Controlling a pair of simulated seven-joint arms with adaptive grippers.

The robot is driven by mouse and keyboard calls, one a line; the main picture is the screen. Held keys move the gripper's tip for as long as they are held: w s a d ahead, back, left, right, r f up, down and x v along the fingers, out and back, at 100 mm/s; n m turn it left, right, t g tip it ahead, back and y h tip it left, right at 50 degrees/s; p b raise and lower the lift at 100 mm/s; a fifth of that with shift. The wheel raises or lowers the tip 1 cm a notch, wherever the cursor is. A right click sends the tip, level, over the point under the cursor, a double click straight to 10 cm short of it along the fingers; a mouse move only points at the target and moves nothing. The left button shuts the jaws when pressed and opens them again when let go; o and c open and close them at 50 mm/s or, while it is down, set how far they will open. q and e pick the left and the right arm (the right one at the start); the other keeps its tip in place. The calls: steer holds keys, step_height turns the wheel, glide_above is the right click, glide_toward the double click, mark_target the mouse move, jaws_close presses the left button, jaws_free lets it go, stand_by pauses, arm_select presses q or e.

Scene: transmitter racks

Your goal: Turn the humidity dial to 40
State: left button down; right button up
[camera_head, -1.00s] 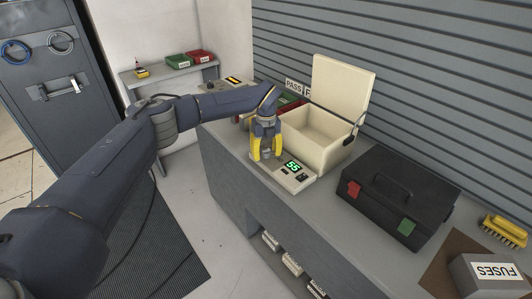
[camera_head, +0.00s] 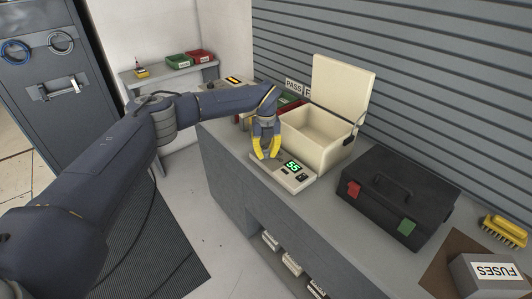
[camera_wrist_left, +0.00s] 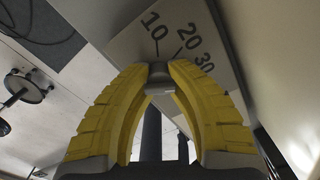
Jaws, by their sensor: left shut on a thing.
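A pale control box (camera_head: 297,184) lies on the workbench beside the open cream box. Its green display (camera_head: 293,166) appears to read 55. In the left wrist view its panel (camera_wrist_left: 130,42) shows scale marks 10, 20 and 30. My left gripper (camera_head: 266,157) points down over the box's left end. In the left wrist view its yellow fingertips (camera_wrist_left: 158,78) are closed around the small grey dial (camera_wrist_left: 157,69). The dial's pointer and the rest of the scale are hidden or too small to tell. My right gripper is not in view.
The cream box (camera_head: 341,88) with its lid up stands just behind the control box. A black case (camera_head: 395,195) stands to the right, then a yellow brush (camera_head: 505,229) and a fuses box (camera_head: 488,272). The bench (camera_head: 245,190) is clear in front of the gripper.

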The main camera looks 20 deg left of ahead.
mark_target(266, 150)
arm_select(q)
steer(key=m, duration=0.6)
stand_by(0.6)
steer(key=c, duration=1.1)
jaws_free()
steer(key=shift+r, duration=0.1)
step_height(266, 150, up, 12)
steer(key=shift+f, duration=0.1)
steer(key=shift+w, duration=0.1)
